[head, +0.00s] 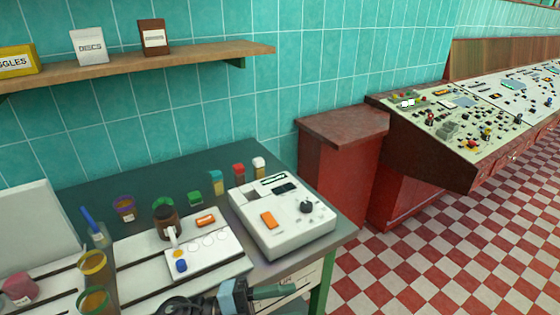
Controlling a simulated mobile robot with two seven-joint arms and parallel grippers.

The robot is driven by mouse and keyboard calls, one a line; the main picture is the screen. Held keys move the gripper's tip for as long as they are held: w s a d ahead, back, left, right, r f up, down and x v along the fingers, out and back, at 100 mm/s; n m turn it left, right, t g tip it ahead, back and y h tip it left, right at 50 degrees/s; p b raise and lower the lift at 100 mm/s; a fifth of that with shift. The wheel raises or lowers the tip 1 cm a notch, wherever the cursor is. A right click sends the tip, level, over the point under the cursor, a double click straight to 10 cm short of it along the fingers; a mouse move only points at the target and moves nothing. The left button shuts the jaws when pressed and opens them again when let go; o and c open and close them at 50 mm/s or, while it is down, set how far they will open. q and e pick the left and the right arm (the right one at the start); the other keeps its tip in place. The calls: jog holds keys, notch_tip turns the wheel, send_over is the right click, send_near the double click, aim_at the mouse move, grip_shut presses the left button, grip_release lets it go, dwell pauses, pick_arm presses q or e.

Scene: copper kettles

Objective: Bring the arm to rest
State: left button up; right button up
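A dark and blue-grey object (235,296) with a dark green cylinder shows at the bottom edge, cut off by the frame. I cannot tell what it is. The dark green worktop (85,195) carries a white device (283,222) with a black knob and an orange button. Left of it lies a white plate (215,263) with round spots, an orange piece and a blue piece. A brown jar (165,222) stands behind the plate.
Small colored-lid jars (238,173) line the worktop's back. Amber cups (93,267) and a blue-handled tool (91,220) are at left. A wooden shelf (190,58) holds boxes above. A red cabinet (340,165) and a control console (440,125) stand right; the checkered floor (440,250) is clear.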

pick_arm(q)
jog(key=s+a+f+n+t+y, duration=0.3)
jog(key=a+f+n+t+y, duration=1)
jog(key=n, duration=0.8)
jog(key=s+a+f+n+g+y, duration=0.2)
jog(key=s+a+f+n+g, duration=0.1)
jog(key=s+f, duration=0.4)
jog(key=s+a+f+n+g+y+p, duration=0.1)
jog(key=s+a+f+n+g+y, duration=0.2)
jog(key=s+f, duration=0.4)
jog(key=s+a, duration=0.1)
jog(key=s, duration=0.3)
jog(key=shift+a+n, duration=0.35)
jog(key=shift+n, duration=0.05)
pick_arm(e)
jog(key=shift+w+d+r, duration=0.15)
jog(key=shift+w+r, duration=0.45)
jog(key=shift+r, duration=0.25)
pick_arm(q)
jog(key=shift+f, duration=0.1)
pick_arm(e)
jog(key=shift+d, duration=0.1)
